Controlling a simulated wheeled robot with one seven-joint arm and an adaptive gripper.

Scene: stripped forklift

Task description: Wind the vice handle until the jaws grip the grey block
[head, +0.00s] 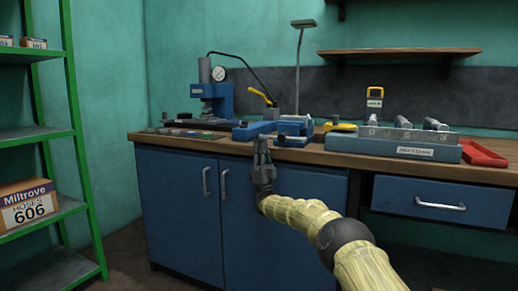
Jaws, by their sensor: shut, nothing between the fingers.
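A blue vice (256,130) sits on the workbench near its front edge, just left of the middle of the picture. Its front end faces me, and small grey parts show there. I cannot clearly make out the winding handle at this size. The grey block between the jaws cannot be told apart from the vice's own grey parts. My gripper (262,146) points upward in front of the bench edge, just below and in front of the vice. Its fingers are together and empty, and they cover part of the bench edge. I cannot tell whether they touch the vice.
A blue press with a gauge (218,73) stands behind left, and a yellow-handled lever (262,96) behind the vice. A blue holder (415,151) with grey cylinders and a red tray (483,153) are at right. Cupboard doors (183,200) drop below the bench. Green shelving (78,130) stands left.

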